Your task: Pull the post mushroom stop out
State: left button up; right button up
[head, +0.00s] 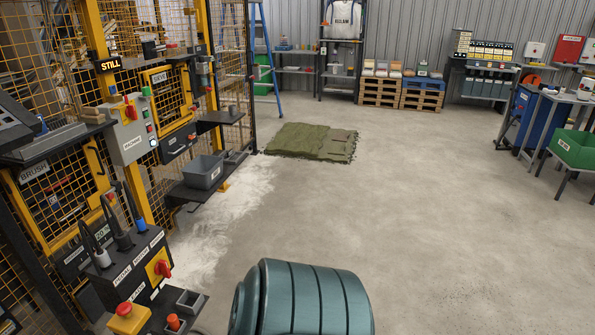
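A red mushroom stop button (125,309) sits on a yellow box (128,320) at the bottom left of the head view, on a dark shelf in front of the control post. I cannot tell from this angle whether its head is pressed in or out. The black post console (122,282) stands just behind it, with a red rotary switch (162,268) on a yellow plate and several dark levers on top. An orange-red knob (173,322) stands in a small holder to the right of the stop. Neither of my grippers is in view.
A yellow mesh fence with a grey machine control box (128,130) runs along the left. A grey bin (203,171) sits on a black shelf. A green turf mat (311,142) lies on the floor. Pallets (380,92) stand at the back. The middle floor is clear.

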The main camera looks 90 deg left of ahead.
aim_at(124, 309)
jog(key=u, duration=2.2)
jog(key=k+u, duration=0.4)
jog(key=k+j+u, duration=0.15)
jog(key=u, duration=0.2)
jog(key=k+j+u, duration=0.25)
jog(key=u, duration=0.15)
